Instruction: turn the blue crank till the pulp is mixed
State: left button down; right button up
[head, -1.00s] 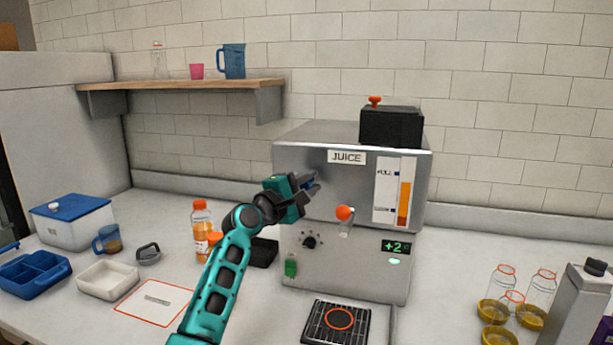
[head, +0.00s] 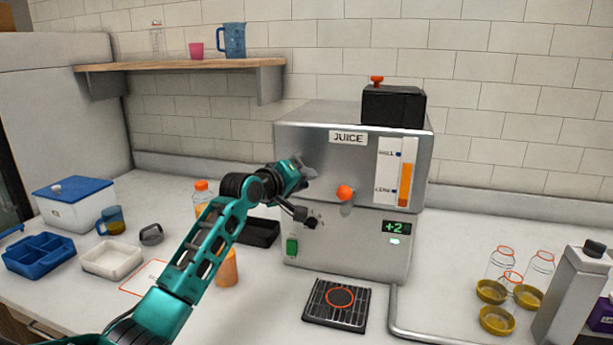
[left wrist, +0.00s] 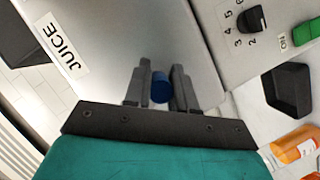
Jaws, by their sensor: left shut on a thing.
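The steel juicer (head: 300,132), labelled JUICE, stands in the middle of the counter. My left gripper (head: 306,168) is at the upper left of its front. In the left wrist view, a round blue crank knob (left wrist: 160,87) sits between the two dark fingers of the left gripper (left wrist: 161,82), which are shut on it. A level gauge (head: 405,184) with an orange bar is right of the orange-red spout knob (head: 345,193). The display (head: 396,228) reads +2. My right gripper is not in view.
A black dial (head: 312,222) and green switch (head: 291,247) sit low on the juicer. A drip grate (head: 318,312) lies in front. An orange bottle (head: 201,190) and black tray (head: 262,233) are close to my left arm. Bottles (head: 540,266) stand at right.

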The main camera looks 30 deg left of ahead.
pick_arm(q)
jog(key=a+r+m+y, duration=0.2)
jog(key=m+y, duration=0.2)
jog(key=m, duration=0.4)
jog(key=s+a+r+m+t+y, duration=0.1)
jog(key=m+y, duration=0.3)
jog(key=m, duration=0.5)
jog(key=a+r+m+y, duration=0.3)
jog(key=m+y, duration=0.1)
jog(key=m, duration=0.5)
jog(key=shift+s+a+r+y, duration=0.25)
jog(key=shift+s+a+y, duration=0.05)
jog(key=shift+w+d+r+m+t, duration=0.15)
jog(key=shift+m+t, duration=0.15)
jog(key=shift+m, duration=0.35)
jog(key=shift+s+d+r+m+t, duration=0.15)
jog(key=shift+m+t, duration=0.15)
jog(key=shift+m, duration=0.4)
jog(key=shift+w+d+r+m+t, duration=0.15)
jog(key=shift+m+t, duration=0.15)
jog(key=shift+m, duration=0.35)
jog(key=shift+f, duration=0.1)
jog(key=c, duration=1)
grip_release()
jog(key=shift+h, duration=0.4)
jog(key=shift+o, duration=0.2)
jog(key=shift+d+f, duration=0.1)
jog(key=shift+d, duration=0.05)
